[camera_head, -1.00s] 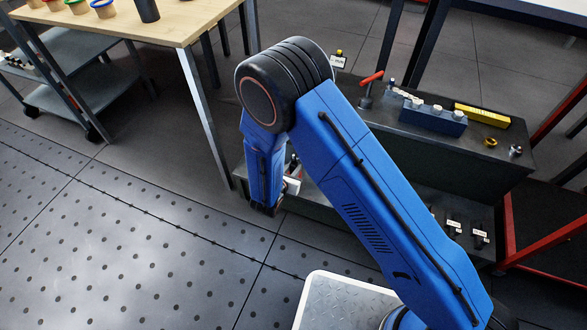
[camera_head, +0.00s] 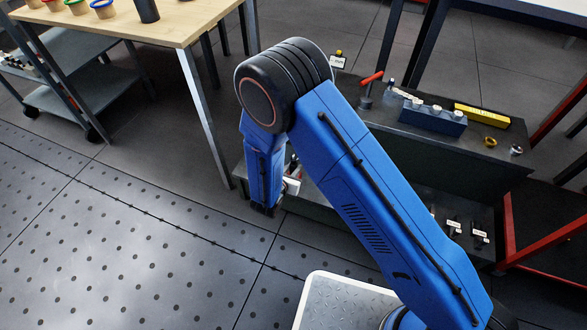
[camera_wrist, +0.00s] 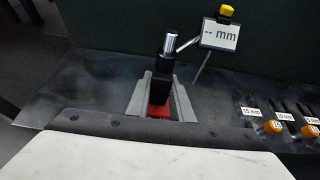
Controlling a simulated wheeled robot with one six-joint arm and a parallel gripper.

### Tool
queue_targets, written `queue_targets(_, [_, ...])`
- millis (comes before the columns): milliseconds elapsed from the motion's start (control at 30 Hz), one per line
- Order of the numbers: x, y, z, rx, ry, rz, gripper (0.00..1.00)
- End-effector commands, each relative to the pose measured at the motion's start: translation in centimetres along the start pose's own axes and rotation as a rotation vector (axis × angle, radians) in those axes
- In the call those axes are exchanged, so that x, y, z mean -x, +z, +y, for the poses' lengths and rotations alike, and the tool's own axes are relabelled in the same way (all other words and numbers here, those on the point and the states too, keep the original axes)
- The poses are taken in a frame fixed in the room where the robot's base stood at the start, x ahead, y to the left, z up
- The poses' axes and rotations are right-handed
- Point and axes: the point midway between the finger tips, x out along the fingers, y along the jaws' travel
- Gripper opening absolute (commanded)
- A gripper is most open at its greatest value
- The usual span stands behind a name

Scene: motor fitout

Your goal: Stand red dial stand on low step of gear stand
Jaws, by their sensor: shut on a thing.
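The red dial stand (camera_wrist: 159,111) has a red base, a black post with a silver top, and a side arm carrying a "-- mm" display with a yellow cap. In the wrist view my gripper (camera_wrist: 160,108) is shut on it, with a grey finger on each side of the base. The post looks upright. The base is over the left part of the low step (camera_wrist: 75,90) of the dark gear stand (camera_head: 400,160); I cannot tell whether it touches. In the head view my arm mostly hides the gripper and the held stand.
The upper level holds a red-handled tool (camera_head: 370,77), a blue block (camera_head: 432,117), a yellow bar (camera_head: 482,115) and another display (camera_head: 339,62). A wooden table (camera_head: 165,25) is at left.

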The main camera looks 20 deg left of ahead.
Motion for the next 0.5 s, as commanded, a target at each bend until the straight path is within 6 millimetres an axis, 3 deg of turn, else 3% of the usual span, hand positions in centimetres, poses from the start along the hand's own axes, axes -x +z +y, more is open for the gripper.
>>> queue_targets(500, [-0.22,-0.37,0.06,-0.001,0.001,-0.002,0.0])
